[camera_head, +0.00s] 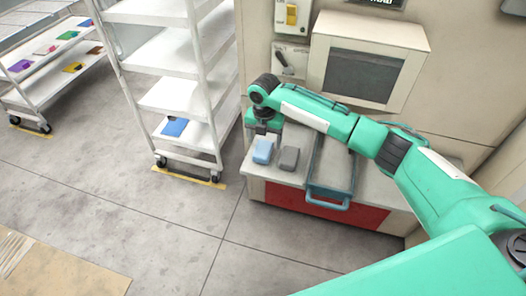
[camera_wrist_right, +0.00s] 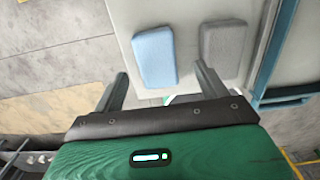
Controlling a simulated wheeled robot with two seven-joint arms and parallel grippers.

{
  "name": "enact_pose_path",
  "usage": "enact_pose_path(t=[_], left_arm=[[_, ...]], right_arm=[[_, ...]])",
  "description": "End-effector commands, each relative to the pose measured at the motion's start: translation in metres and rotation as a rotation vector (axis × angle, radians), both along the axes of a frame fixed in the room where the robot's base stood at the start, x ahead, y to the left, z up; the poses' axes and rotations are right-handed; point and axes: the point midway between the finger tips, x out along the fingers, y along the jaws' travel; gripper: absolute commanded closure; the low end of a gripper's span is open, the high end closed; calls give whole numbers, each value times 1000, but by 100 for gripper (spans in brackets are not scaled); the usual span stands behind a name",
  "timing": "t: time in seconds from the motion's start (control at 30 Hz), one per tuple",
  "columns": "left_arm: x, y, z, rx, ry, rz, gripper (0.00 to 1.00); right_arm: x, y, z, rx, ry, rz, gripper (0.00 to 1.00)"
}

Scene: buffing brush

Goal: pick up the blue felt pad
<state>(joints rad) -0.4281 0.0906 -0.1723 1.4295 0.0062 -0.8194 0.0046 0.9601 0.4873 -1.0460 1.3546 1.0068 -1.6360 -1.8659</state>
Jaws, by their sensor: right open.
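The light blue felt pad (camera_head: 262,151) lies flat on the left end of the pale machine counter, beside a grey pad (camera_head: 288,158). In the right wrist view the blue pad (camera_wrist_right: 154,56) lies ahead of my right gripper (camera_wrist_right: 161,72), roughly in line with the gap between its fingers. The fingers are apart with nothing between them, and the grey pad (camera_wrist_right: 223,42) is to the right. In the head view my right gripper (camera_head: 261,131) hangs just behind the blue pad, its fingertips not clearly visible. My left gripper is not in view.
A tray with a blue handle (camera_head: 328,201) is right of the pads on the counter (camera_head: 257,170). A white shelf cart (camera_head: 170,95) stands to the left, with a blue item (camera_head: 175,127) on its low shelf. Another cart holds coloured items.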

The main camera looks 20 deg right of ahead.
Motion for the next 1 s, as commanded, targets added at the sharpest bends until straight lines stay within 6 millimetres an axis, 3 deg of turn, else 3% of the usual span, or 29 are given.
enact_pose_path(t=[0.27,0.57,0.8,1.0], left_arm=[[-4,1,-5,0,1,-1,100],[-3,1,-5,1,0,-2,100],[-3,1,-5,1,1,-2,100],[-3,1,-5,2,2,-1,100]], right_arm=[[1,4,-40,0,2,-1,25],[1,4,-44,0,0,1,25],[1,4,-44,0,0,0,72],[1,4,-44,0,0,0,73]])
